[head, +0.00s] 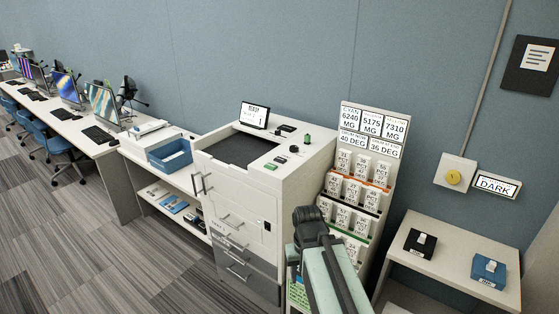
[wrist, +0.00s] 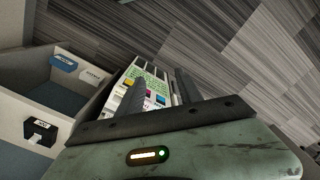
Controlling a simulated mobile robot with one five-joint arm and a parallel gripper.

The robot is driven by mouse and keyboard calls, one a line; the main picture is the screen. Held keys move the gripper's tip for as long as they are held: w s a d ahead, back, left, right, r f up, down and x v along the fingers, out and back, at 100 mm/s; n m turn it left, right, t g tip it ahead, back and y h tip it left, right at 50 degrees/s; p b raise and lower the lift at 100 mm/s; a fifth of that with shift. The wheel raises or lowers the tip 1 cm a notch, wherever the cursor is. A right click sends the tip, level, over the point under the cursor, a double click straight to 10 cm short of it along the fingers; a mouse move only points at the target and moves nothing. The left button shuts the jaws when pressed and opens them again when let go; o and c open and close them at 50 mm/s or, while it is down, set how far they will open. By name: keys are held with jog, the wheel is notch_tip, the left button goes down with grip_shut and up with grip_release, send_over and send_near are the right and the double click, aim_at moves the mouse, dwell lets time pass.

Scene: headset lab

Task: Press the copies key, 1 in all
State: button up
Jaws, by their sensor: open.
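The white copier (head: 315,165) stands in the middle of the head view, with a dark glass plate on its top. Right of the plate its top holds a green key (head: 270,167), dark keys (head: 280,160) and a green knob (head: 307,139). A small display (head: 254,115) stands at its back. The key labels are too small to read, so I cannot tell which is the copies key. In the head view my arm is at the lower centre, in front of the copier's right side.
A rack of labelled cards (head: 353,190) stands right of the copier. A low table (head: 445,239) at right holds a black box (head: 420,243) and a blue box (head: 488,270). A blue tray (head: 169,154) lies on the left bench. Striped floor is open at front left.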

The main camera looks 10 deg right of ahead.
grip_shut()
dwell(1.4)
